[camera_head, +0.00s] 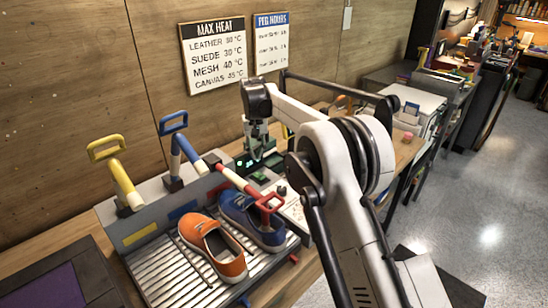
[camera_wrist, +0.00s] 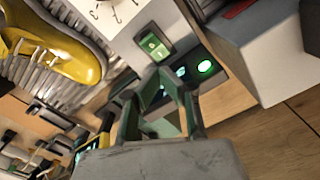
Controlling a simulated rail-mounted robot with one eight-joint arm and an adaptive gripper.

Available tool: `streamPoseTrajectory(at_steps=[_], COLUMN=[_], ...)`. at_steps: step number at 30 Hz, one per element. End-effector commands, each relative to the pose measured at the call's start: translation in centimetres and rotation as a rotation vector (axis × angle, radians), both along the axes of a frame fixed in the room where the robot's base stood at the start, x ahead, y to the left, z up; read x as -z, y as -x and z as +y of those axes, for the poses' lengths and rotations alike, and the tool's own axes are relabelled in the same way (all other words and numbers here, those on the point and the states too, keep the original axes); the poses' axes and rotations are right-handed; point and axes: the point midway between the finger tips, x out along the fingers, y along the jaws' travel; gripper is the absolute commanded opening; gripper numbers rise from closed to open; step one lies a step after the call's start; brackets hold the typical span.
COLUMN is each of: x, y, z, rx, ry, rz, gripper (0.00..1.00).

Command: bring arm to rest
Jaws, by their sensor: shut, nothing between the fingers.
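My gripper (camera_head: 257,155) points down over the back of the workbench, right of the cleaning station. It is shut and empty. In the wrist view its fingers (camera_wrist: 163,82) come together at the lower middle, above a device with glowing green lights (camera_wrist: 205,66). My arm crosses the right middle of the head view. An orange sneaker (camera_head: 213,247) and a blue sneaker (camera_head: 252,219) lie side by side on the slatted metal tray (camera_head: 172,275), apart from my gripper.
Two signs, one headed MAX HEAT (camera_head: 213,57) and one headed PEG HOURS (camera_head: 271,43), hang on the wooden wall. Open floor (camera_head: 470,190) lies right.

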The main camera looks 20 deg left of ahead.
Motion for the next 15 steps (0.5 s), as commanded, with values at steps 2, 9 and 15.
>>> streamPoseTrajectory(at_steps=[2,9,15], x=[-0.1,-3.3,-8.1], y=[0.0,-0.1,0.6], z=[-0.1,-3.2,-8.5], rx=[0.001,0.029,0.074], ry=[0.000,-0.016,-0.043], rz=[-0.001,-0.026,-0.073], gripper=[0.00,0.00,0.00])
